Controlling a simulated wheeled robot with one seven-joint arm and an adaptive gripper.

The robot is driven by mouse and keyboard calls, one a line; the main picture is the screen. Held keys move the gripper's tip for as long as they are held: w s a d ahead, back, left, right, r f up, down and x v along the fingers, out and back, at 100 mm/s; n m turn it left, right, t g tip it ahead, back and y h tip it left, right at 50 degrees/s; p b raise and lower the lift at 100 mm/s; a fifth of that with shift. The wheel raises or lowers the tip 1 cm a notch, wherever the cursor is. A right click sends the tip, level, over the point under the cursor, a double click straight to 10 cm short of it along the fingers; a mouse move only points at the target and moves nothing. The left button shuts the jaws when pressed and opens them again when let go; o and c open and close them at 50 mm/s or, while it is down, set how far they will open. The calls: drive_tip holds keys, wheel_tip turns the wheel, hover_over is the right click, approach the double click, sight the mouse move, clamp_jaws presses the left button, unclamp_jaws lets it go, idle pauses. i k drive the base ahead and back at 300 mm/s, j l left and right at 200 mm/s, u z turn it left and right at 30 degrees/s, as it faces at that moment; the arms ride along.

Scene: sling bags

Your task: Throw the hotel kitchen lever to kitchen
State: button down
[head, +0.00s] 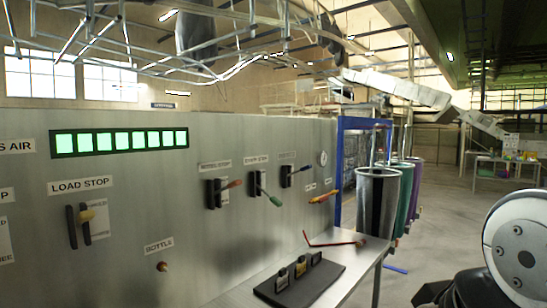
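A grey metal panel (130,250) carries several levers. A lever with a yellowish knob (86,215) is at the left under a LOAD STOP label. The labels over the three coloured levers are too small to read, so I cannot tell which is the hotel kitchen lever. My arm shows at the lower right, apart from the panel. My gripper's fingers are not seen.
Large bins (378,200) stand beyond the panel. Open floor lies to the right.

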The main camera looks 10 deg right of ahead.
sight(309, 166)
drive_tip(key=i+l, duration=0.2)
drive_tip(key=l, duration=0.15)
drive_tip(key=i+l, duration=0.2)
drive_tip(key=l, duration=0.15)
drive_tip(key=i+l+u, duration=0.1)
drive_tip(key=l, duration=0.25)
drive_tip(key=i+l, duration=0.4)
drive_tip(key=l, duration=0.35)
drive_tip(key=i+l+u, duration=0.1)
drive_tip(key=i, duration=0.4)
drive_tip(key=i+l, duration=0.1)
drive_tip(key=i, duration=0.4)
drive_tip(key=u, duration=0.05)
